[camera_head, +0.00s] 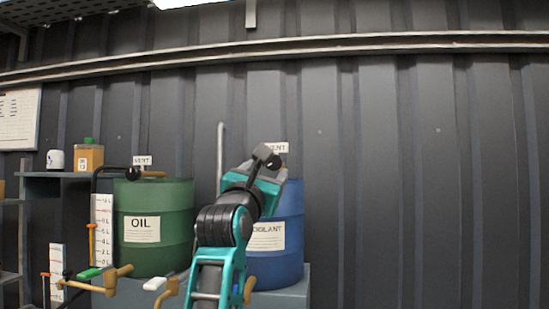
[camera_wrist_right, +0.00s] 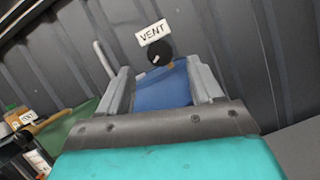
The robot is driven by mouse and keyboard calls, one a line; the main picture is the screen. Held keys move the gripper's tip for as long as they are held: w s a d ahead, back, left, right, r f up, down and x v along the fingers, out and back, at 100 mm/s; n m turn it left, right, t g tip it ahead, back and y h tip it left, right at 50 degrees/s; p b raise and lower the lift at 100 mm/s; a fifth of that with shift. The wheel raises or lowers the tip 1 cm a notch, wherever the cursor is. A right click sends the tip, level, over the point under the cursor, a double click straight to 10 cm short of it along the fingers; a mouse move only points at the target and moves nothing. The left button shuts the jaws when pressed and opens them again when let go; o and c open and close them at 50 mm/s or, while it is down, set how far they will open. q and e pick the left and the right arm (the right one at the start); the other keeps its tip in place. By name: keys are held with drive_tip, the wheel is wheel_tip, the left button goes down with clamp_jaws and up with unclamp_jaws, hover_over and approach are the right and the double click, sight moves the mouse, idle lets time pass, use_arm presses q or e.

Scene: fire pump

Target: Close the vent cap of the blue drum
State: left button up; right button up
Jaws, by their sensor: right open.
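The blue drum (camera_head: 290,231), labelled coolant, stands right of the green oil drum, partly hidden behind my right arm. Its vent cap (camera_wrist_right: 160,53) is a black round knob with a light mark, under a white VENT sign (camera_wrist_right: 153,32), at the far side of the drum top (camera_wrist_right: 163,88). In the head view the VENT sign (camera_head: 277,147) shows just above my right gripper (camera_head: 268,159). In the wrist view my right gripper (camera_wrist_right: 160,78) is open and empty, its fingers on either side of the blue drum top, with the cap just beyond the fingertips. My left gripper is not in view.
The green oil drum (camera_head: 155,228) stands to the left with its own VENT sign (camera_head: 142,160). Brass taps (camera_head: 112,281) stick out in front. A thin grey pipe (camera_head: 220,150) rises between the drums. The wall to the right is clear.

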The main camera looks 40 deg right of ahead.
sight(273, 163)
drive_tip(key=p+x, duration=0.1)
drive_tip(key=x, duration=0.6)
drive_tip(key=shift+w+d+r+p, duration=0.1)
drive_tip(key=shift+w+d+p, duration=0.15)
drive_tip(key=shift+d+p, duration=0.05)
drive_tip(key=shift+c, duration=0.3)
drive_tip(key=c, duration=1)
drive_tip(key=shift+o, duration=0.2)
